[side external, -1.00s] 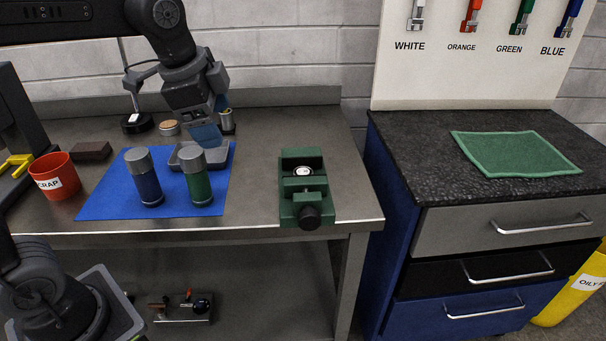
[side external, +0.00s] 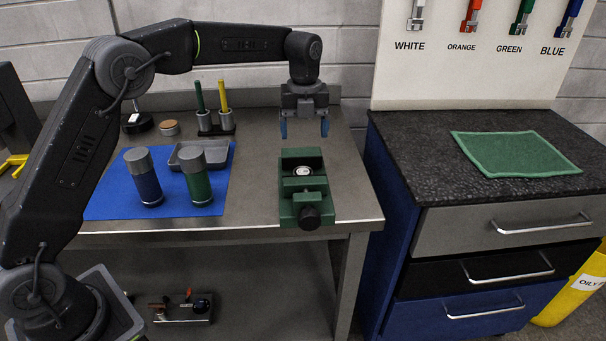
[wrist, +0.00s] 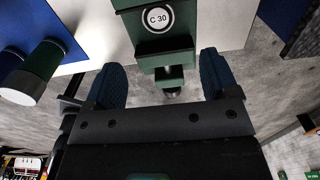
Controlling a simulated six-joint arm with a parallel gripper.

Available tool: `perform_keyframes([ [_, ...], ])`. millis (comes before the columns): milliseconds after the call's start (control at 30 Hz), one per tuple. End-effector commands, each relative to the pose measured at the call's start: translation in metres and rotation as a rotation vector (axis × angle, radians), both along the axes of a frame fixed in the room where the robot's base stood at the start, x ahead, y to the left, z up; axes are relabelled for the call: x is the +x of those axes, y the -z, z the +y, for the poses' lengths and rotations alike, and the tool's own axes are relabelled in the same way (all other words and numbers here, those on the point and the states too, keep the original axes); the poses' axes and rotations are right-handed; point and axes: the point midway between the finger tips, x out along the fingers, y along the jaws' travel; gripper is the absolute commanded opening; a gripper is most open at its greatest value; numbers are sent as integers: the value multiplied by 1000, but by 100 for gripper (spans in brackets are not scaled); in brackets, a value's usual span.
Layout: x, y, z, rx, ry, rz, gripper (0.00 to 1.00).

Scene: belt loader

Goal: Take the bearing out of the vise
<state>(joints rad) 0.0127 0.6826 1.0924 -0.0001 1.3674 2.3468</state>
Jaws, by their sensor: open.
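The green vise (side external: 306,194) stands on the metal bench near its front right corner. The bearing (side external: 304,170), a small pale ring-like disc, sits between the vise jaws. In the wrist view the bearing (wrist: 157,18) faces the camera and reads "C 30", with the vise (wrist: 165,52) around it. My gripper (side external: 304,128) points down, open and empty, above and slightly behind the vise. Its two blue fingers are apart and do not touch the vise or the bearing. In the wrist view my gripper (wrist: 160,85) has its fingers spread to either side below the vise.
A blue and a green cylinder (side external: 196,178) and a grey tray (side external: 187,153) stand on the blue mat (side external: 105,204) to the left. A pen holder (side external: 216,124) is behind. The dark counter at right holds a green cloth (side external: 515,153). Bench beside the vise is clear.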

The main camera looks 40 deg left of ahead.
Motion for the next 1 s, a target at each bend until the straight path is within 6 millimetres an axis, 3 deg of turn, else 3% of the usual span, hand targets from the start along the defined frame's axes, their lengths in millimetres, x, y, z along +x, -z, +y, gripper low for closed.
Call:
perform_keyframes([
  [100, -1, 26, 0, 0, -1, 4, 80],
  [233, 0, 46, 0, 0, -2, 3, 80],
  [467, 0, 62, 1, 0, -3, 1, 80],
  [800, 1, 106, 5, 1, -3, 1, 80],
  [1000, 1, 111, 5, 1, -4, -1, 80],
])
